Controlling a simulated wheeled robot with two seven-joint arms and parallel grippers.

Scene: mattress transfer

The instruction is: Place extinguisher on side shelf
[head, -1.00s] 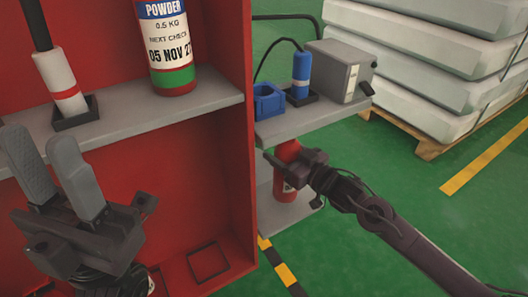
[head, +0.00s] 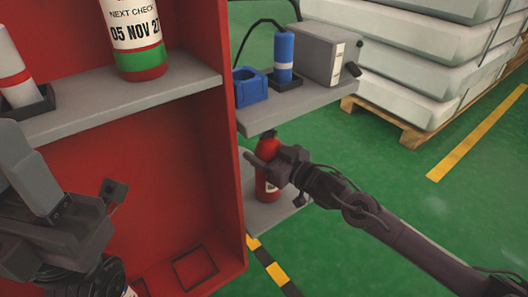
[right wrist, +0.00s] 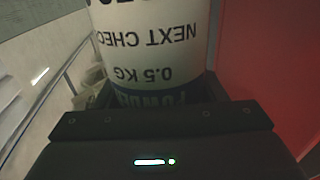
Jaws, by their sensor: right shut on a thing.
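A red fire extinguisher (head: 267,190) is upright beneath the side unit's upper shelf, over the grey lower shelf (head: 266,218). Its base is at or just above that lower shelf; I cannot tell if it touches. My right gripper (head: 270,170) is shut on it from the right. In the right wrist view the extinguisher's white label (right wrist: 150,45) fills the space beyond the gripper, its text upside down. My left gripper (head: 25,175) is at the left edge of the head view, partly cut off, open and empty before the red cabinet.
Above the extinguisher, the upper side shelf (head: 290,108) holds a blue block (head: 250,88), a blue cylinder (head: 283,58) and a grey box (head: 322,52). Another extinguisher (head: 133,40) stands in the red cabinet (head: 130,180). Stacked mattresses (head: 420,70) stand on a pallet; green floor is clear.

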